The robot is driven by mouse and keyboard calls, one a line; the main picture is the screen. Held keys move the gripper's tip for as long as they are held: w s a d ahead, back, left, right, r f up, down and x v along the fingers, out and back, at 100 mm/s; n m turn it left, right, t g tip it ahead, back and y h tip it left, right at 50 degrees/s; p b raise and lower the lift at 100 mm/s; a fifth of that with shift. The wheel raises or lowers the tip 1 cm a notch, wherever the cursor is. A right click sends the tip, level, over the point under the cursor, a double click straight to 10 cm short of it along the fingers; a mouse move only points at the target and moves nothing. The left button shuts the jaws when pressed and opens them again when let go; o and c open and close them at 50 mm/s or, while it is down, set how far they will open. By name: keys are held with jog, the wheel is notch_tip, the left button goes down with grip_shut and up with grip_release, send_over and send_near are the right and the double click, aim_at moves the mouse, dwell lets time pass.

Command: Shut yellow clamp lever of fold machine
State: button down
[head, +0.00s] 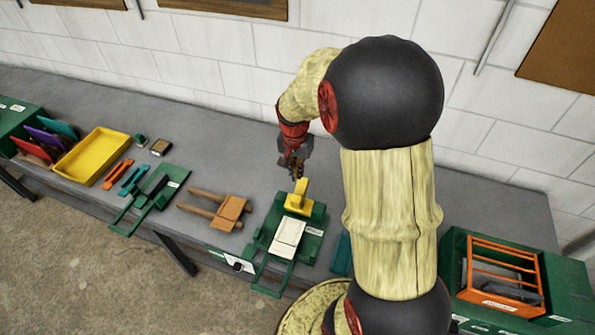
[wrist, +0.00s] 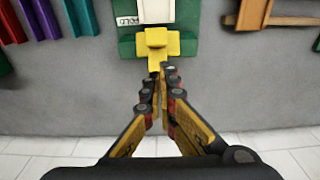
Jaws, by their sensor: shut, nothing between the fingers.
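The fold machine (head: 262,233) is a green frame with a pale plate, on the grey bench; its green body also shows at the top of the wrist view (wrist: 126,46). The yellow clamp lever (head: 301,196) stands up from a yellow block at the machine's wall-side end. In the wrist view the lever (wrist: 155,38) points toward my gripper (wrist: 162,72). My gripper (head: 296,171) is shut and empty, just on the wall side of the lever. Its fingertips are at or very near the lever's end; I cannot tell whether they touch.
An orange-brown tool with wooden handles (head: 231,211) lies left of the machine. Beyond it are another green frame tool (head: 134,214) and a yellow tray (head: 96,152). An orange rack (head: 500,250) stands at the right. The bench between machine and wall is clear.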

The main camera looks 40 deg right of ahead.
aim_at(298, 192)
jog(key=f, duration=0.7)
jog(key=shift+w+d, duration=0.2)
jog(key=shift+d, duration=0.15)
jog(key=shift+a+f, duration=0.1)
jog(key=shift+s+a+h+b, duration=0.25)
jog(key=shift+h+b, duration=0.15)
jog(key=shift+b, duration=0.55)
